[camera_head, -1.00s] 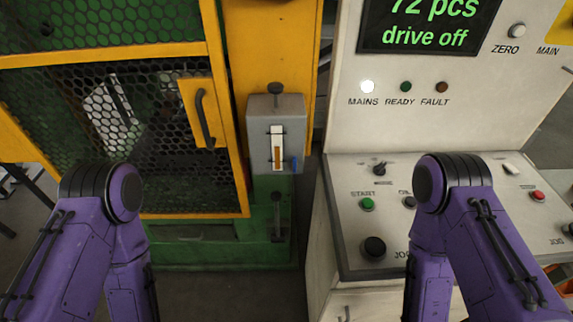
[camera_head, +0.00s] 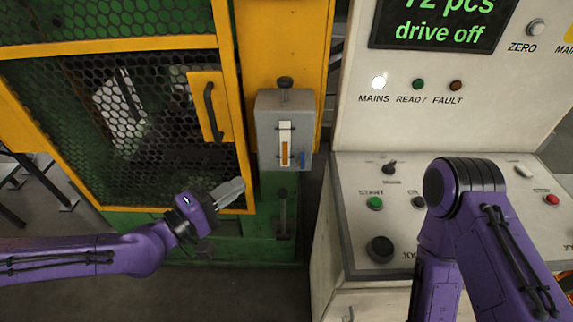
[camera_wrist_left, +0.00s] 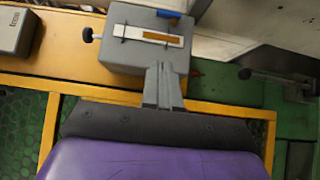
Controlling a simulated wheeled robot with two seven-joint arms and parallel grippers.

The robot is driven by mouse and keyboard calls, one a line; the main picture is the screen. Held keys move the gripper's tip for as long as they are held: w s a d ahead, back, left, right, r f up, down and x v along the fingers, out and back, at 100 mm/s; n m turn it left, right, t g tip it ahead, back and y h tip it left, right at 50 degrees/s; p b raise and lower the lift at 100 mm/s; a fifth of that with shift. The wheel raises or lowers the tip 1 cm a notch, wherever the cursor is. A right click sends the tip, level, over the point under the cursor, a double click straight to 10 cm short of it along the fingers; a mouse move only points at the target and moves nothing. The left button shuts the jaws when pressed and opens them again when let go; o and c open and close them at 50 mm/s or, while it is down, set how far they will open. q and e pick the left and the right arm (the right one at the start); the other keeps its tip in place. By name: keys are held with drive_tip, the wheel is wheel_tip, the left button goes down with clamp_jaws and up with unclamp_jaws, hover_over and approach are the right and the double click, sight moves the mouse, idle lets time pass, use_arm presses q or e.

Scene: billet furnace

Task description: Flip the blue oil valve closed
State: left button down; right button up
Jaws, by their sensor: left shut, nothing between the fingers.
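The blue oil valve (camera_head: 302,160) is a small blue lever at the lower right of a grey oil box (camera_head: 267,142) with a sight gauge (camera_head: 285,143). In the left wrist view the blue lever (camera_wrist_left: 168,14) shows at the top edge of the grey box (camera_wrist_left: 125,56). My left gripper (camera_head: 240,185) is shut and empty, to the left of and below the box in the head view. Its fingers (camera_wrist_left: 163,85) point toward the box in the left wrist view; I cannot tell whether they touch it. My right gripper is out of view; only its arm shows.
A yellow-framed mesh door (camera_head: 150,120) with a black handle (camera_head: 213,112) stands left of the box. A white control console (camera_head: 335,250) with buttons and knobs stands to the right. A dark gap separates machine and console.

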use_arm(q)
drive_tip(key=p, duration=0.4)
approach(302, 161)
drive_tip(key=shift+w+a+x, duration=0.4)
drive_tip(key=shift+w+x, duration=0.05)
drive_tip(key=shift+x, duration=2.8)
drive_tip(key=shift+d+r, duration=0.1)
drive_tip(key=shift+r, duration=0.05)
drive_tip(key=shift+m, duration=0.3)
